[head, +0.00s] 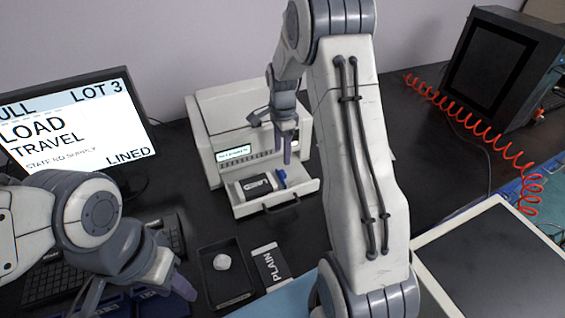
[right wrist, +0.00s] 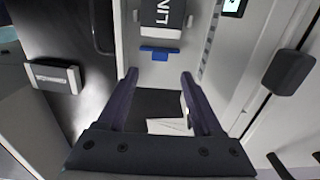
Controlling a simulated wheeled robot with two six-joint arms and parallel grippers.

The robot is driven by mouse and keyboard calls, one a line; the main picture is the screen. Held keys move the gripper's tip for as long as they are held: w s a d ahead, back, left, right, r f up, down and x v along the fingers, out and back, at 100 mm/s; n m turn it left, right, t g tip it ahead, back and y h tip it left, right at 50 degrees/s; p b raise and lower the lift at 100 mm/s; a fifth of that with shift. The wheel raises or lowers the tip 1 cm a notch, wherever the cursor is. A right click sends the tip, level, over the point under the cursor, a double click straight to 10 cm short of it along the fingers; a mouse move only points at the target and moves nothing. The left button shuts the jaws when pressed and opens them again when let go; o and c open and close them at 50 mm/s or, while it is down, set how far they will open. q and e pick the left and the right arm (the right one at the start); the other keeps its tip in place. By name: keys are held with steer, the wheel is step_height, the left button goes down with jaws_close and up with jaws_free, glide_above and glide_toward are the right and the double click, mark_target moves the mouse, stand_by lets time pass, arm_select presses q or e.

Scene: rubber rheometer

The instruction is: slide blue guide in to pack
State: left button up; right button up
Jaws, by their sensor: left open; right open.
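The blue guide (head: 281,178) lies in the open drawer (head: 303,187) of the white machine, just right of the dark, white-labelled pack (head: 257,184). In the right wrist view the blue guide (right wrist: 160,54) sits close to the end of the pack (right wrist: 163,18), which reads "LIN", with a small gap between them. My right gripper (head: 284,148) is over the back of the drawer, near the guide. Its two fingers (right wrist: 160,82) are spread with the guide ahead of them, not gripped. My left gripper (head: 140,287) is open at the lower left, away from the drawer.
A black tray (head: 228,291) with a white lump and a pack marked "PLAIN" (head: 271,267) lie in front of the drawer. The monitor (head: 75,125) reads "LOAD TRAVEL" and "LINED". A keyboard (head: 50,283) is at left. The machine body (head: 235,115) rises close behind the drawer.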

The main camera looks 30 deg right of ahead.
mark_target(282, 176)
steer(key=shift+r, duration=1.1)
steer(key=shift+d+f, duration=0.1)
steer(key=shift+d, duration=0.25)
steer(key=c, duration=0.6)
steer(key=shift+d+f+y+b, duration=0.15)
steer(key=shift+d+b, duration=0.05)
steer(key=shift+d, duration=0.3)
steer(key=shift+d+f+y+b, duration=0.1)
steer(key=shift+d+y+b, duration=0.1)
steer(key=shift+d, duration=0.3)
jaws_close()
steer(key=d+y+b, duration=0.1)
steer(key=d+y, duration=0.1)
steer(key=d, duration=0.5)
steer(key=x, duration=0.6)
steer(key=p+x, duration=0.1)
steer(key=x, duration=0.3)
steer(key=shift+s+a, duration=0.25)
steer(key=shift+s, duration=0.15)
steer(key=a+p, duration=0.1)
steer(key=a, duration=0.2)
steer(key=shift+w+a, duration=0.1)
steer(key=shift+w, duration=0.05)
steer(key=shift+w+a+f, duration=0.1)
steer(key=shift+a+f, duration=0.05)
steer(key=shift+a, duration=0.25)
